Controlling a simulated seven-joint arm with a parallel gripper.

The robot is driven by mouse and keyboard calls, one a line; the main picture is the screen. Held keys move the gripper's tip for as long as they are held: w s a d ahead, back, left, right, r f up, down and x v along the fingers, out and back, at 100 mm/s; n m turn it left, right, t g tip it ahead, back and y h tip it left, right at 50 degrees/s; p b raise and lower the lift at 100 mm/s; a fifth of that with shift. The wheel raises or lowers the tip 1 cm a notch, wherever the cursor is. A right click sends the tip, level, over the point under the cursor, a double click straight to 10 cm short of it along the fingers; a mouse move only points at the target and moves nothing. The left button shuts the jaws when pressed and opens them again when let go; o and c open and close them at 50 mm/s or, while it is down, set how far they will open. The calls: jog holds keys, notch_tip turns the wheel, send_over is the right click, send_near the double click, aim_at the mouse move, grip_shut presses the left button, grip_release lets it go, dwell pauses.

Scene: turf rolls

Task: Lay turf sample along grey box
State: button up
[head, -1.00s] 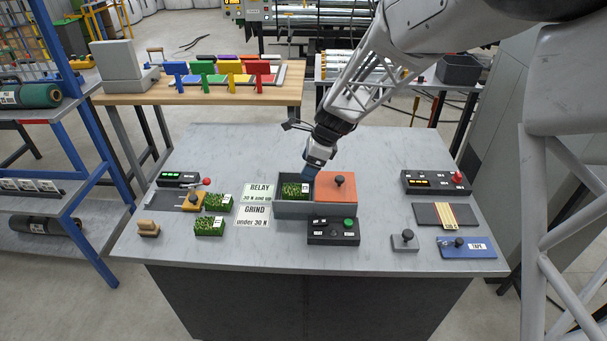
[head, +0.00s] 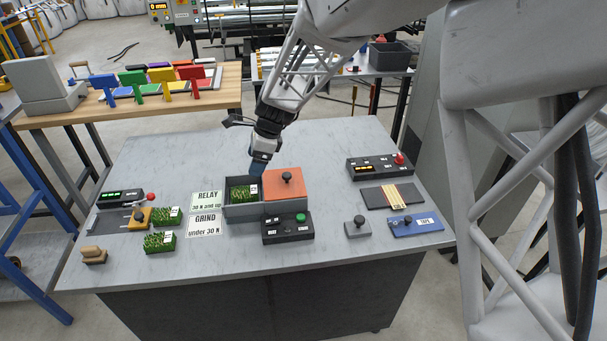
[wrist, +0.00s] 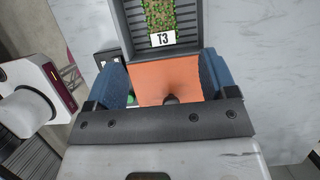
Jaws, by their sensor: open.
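A green turf sample (head: 243,194) with a white label lies in the left, open compartment of the grey box (head: 247,212). In the wrist view the same turf sample (wrist: 159,13) bears the label T3 and lies lengthwise along the ribbed compartment floor. An orange lid with a dark knob (head: 284,184) covers the box's right part. My gripper (head: 257,170) is above the back of the box, near the join between compartment and lid. In the wrist view its blue fingers stand apart, with the orange lid (wrist: 165,80) seen between them. It holds nothing.
Two more turf samples (head: 167,217) (head: 159,242) lie left of the RELAY and GRIND cards (head: 204,225). A button box (head: 288,228) stands in front of the grey box. Another control box (head: 380,166) and a blue TAPE plate (head: 415,224) are right. The table's back is clear.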

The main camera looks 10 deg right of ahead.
jog(key=s+d+r+n+t+h, duration=0.1)
jog(key=s+d+r+n, duration=0.35)
jog(key=s, duration=0.45)
jog(key=s+d+r+n+h, duration=0.1)
jog(key=s+d+r+n, duration=0.4)
jog(key=s, duration=0.3)
jog(key=s+d+r+n+t+h, duration=0.1)
jog(key=s+d+r+n, duration=0.4)
jog(key=s, duration=0.4)
jog(key=s+d+n+h, duration=0.1)
jog(key=s+d+n, duration=0.2)
jog(key=s, duration=0.7)
jog(key=shift+s+d+f+t+h, duration=0.25)
jog(key=shift+d+f+t+h, duration=0.1)
jog(key=shift+d, duration=0.8)
